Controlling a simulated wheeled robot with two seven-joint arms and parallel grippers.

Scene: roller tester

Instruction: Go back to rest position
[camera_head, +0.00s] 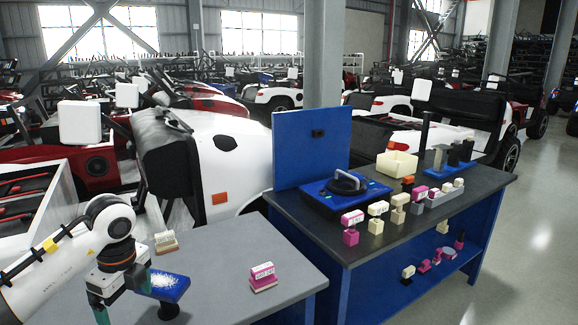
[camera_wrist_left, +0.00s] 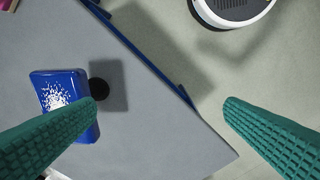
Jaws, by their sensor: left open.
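My left gripper (camera_head: 121,295) is at the lower left of the head view, over the grey table (camera_head: 215,262). Its two green fingers are spread wide with nothing between them; they also show in the left wrist view (camera_wrist_left: 163,107). A blue block with a white-speckled top (camera_head: 168,284) is just right of the gripper, beside a black round knob. The block also shows in the left wrist view (camera_wrist_left: 72,92), partly hidden behind one finger. My right gripper is out of view.
A white-and-tan block (camera_head: 165,242) and a pink-and-white block (camera_head: 262,274) stand on the grey table. The dark-topped blue bench (camera_head: 405,215) at right carries a blue device (camera_head: 330,200), a cream bin (camera_head: 397,164) and several small blocks. Open floor lies right of it.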

